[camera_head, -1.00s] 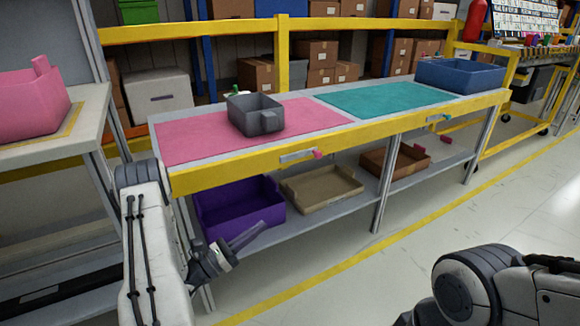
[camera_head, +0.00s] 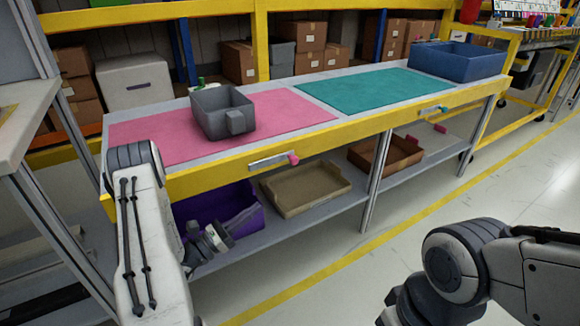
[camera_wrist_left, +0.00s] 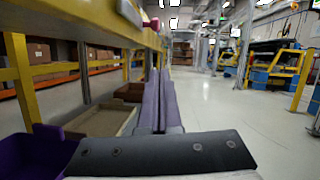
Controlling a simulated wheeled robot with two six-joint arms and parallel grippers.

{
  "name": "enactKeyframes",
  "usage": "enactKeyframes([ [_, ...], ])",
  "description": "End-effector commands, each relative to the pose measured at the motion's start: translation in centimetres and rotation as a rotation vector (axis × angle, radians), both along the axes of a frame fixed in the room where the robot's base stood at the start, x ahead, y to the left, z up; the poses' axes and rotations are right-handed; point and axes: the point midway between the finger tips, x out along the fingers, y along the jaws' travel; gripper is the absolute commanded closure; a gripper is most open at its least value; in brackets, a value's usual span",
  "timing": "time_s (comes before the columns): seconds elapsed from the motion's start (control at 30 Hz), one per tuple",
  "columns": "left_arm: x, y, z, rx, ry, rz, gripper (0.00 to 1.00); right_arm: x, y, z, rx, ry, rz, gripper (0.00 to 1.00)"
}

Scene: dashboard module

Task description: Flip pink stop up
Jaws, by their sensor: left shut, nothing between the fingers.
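The pink stop (camera_head: 293,158) is a small pink piece at the right end of a metal plate on the yellow front rail of the table. A small pink piece also shows under the rail in the left wrist view (camera_wrist_left: 154,24). My left gripper (camera_head: 254,213) is low in front of the purple bin, below and left of the stop and apart from it. In the left wrist view its two grey fingers (camera_wrist_left: 160,75) lie together, empty, and point along the table front. My right arm is at the lower right, with its gripper out of view.
A grey bin (camera_head: 222,112) stands on the pink mat (camera_head: 150,135); a blue bin (camera_head: 455,62) is at the far right. The lower shelf holds a purple bin (camera_head: 205,205), a tan tray (camera_head: 305,190) and a brown tray (camera_head: 385,155). The floor in front is clear.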

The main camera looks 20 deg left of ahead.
Motion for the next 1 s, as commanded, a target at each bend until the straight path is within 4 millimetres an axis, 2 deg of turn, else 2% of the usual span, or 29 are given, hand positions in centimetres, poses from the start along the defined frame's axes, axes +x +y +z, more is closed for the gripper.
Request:
enactKeyframes([
  [0.17, -0.2, 0.5, 0.0, 0.0, 0.0, 0.007, 1.0, 0.0, 0.0, 0.0, 0.0, 0.0, 0.0, 0.5],
  [0.2, -0.2, 0.5, 0.0, 0.0, 0.0, 0.009, 1.0, 0.0, 0.0, 0.0, 0.0, 0.0, 0.0, 0.35],
  [0.27, -0.3, 0.6, 0.0, 0.0, 0.0, 0.009, 1.0, 0.0, 0.0, 0.0, 0.0, 0.0, 0.0, 0.12],
  [0.43, 0.1, 0.4, 0.1, 0.001, -0.001, 0.008, 1.0, 0.0, 0.0, -0.1, 0.0, 0.0, 0.0, 0.1],
  [0.57, 1.3, -0.5, 0.4, 0.002, -0.001, 0.003, 1.0, 0.0, 0.0, -0.6, 0.0, 0.0, 0.0, 0.1],
  [0.97, 8.1, -5.0, 2.9, 0.002, -0.004, 0.0, 1.0, 0.0, 0.0, -2.6, 0.0, 0.0, 0.0, 0.1],
  [1.0, 8.4, -4.9, 3.7, 0.003, -0.005, 0.003, 1.0, 0.0, 0.0, -2.7, 0.0, 0.0, 0.0, 0.1],
])
